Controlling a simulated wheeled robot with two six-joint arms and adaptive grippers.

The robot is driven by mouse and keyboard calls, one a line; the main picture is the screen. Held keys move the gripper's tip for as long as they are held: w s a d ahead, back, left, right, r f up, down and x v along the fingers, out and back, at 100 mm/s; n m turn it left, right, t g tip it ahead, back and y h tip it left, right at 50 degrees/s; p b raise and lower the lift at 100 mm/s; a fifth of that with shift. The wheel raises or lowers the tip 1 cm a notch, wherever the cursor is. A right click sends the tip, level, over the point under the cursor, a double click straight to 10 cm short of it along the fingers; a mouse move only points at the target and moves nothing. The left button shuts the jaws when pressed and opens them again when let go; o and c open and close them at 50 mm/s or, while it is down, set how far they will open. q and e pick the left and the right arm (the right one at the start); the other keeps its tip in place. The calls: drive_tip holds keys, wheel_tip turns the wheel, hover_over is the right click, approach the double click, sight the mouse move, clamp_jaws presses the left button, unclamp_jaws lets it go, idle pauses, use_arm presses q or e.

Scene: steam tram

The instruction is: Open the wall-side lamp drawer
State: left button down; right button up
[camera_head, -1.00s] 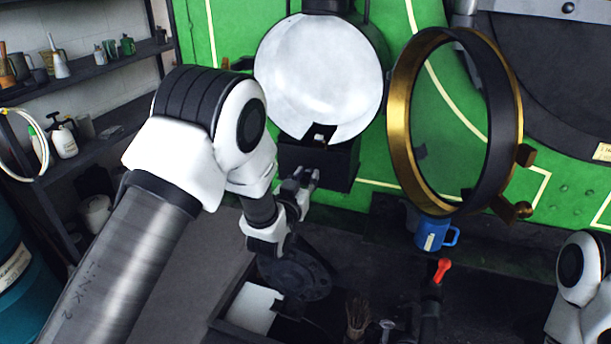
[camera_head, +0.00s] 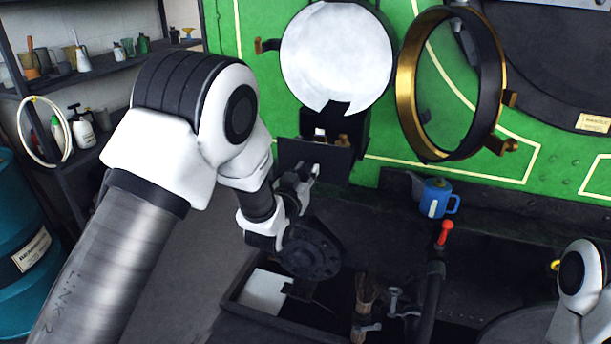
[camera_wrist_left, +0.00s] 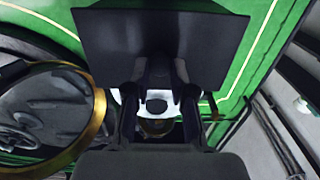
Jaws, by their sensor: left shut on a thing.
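The black lamp drawer (camera_head: 330,163) sits under the round white-faced lamp (camera_head: 336,55) on the green wall. It stands pulled out, and small light and brownish things show behind its front panel. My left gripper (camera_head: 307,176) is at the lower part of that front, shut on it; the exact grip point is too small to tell. In the left wrist view, the dark drawer front (camera_wrist_left: 165,35) fills the top middle, with the gripper's fingers (camera_wrist_left: 158,80) reaching up to it. My right arm shows at the lower right edge, its gripper out of view.
A brass-rimmed ring (camera_head: 406,85) stands open right of the lamp. A blue mug (camera_head: 436,198) and a red-handled valve (camera_head: 445,232) are below it. Shelves (camera_head: 95,75) stand at the left.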

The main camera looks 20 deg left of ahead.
use_arm(q)
drive_tip(key=shift+w+f, duration=0.1)
drive_tip(key=shift+w, duration=0.3)
drive_tip(key=c, duration=1)
unclamp_jaws()
drive_tip(key=shift+s, duration=0.1)
drive_tip(key=s, duration=1.2)
drive_tip(key=shift+a, duration=0.2)
